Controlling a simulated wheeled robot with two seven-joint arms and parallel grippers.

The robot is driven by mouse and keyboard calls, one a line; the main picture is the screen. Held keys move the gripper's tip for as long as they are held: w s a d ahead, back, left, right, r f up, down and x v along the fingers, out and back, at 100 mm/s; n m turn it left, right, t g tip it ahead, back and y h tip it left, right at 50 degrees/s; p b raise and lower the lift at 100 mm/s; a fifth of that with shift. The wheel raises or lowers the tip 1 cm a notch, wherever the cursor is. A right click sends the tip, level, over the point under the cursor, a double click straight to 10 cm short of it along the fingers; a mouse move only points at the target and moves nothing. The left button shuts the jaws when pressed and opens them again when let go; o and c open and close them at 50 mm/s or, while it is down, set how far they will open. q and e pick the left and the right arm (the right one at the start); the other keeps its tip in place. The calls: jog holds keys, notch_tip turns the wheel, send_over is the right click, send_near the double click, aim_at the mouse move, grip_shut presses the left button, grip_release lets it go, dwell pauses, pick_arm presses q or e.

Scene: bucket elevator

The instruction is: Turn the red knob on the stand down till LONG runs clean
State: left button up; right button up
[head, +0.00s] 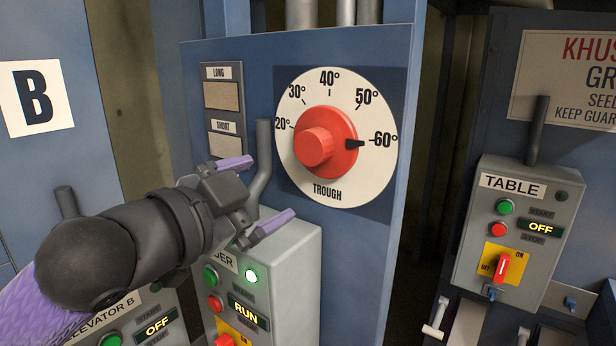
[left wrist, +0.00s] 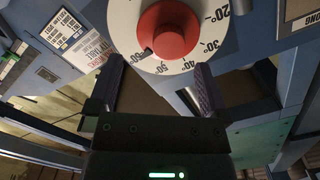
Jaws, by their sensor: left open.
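The red knob (head: 322,143) sits on a round white dial marked TROUGH (head: 327,192) on the blue stand. Its black pointer is at 60°. My left gripper (head: 266,193) is open and empty, to the lower left of the knob and apart from it. In the left wrist view the knob (left wrist: 168,30) shows beyond the gap between the open fingers (left wrist: 155,88). The LONG window (head: 222,96) and the SHORT window (head: 225,147), left of the dial, both show a plain tan fill. My right gripper is not in view.
A grey box (head: 296,270) with a lit RUN display (head: 245,313) stands below the dial, close under my left gripper. A grey conduit (head: 262,160) rises beside the dial. The TABLE box (head: 515,225) at right reads OFF. The ELEVATOR B box (head: 150,315) at lower left reads OFF.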

aim_at(307, 150)
pick_arm(q)
jog(key=shift+m+h, duration=0.3)
jog(key=w+d+r+p, duration=0.1)
jog(key=w, duration=0.1)
jog(key=w+d+r+p, duration=0.1)
jog(key=w+d, duration=0.1)
jog(key=w+d+r+p, duration=0.1)
jog(key=w+d, duration=0.1)
jog(key=shift+w+d, duration=0.15)
jog(key=shift+w, duration=0.25)
jog(key=shift+w+d+f, duration=0.15)
jog(key=shift+w+d, duration=0.1)
jog(key=shift+w, duration=0.15)
jog(key=c, duration=1.2)
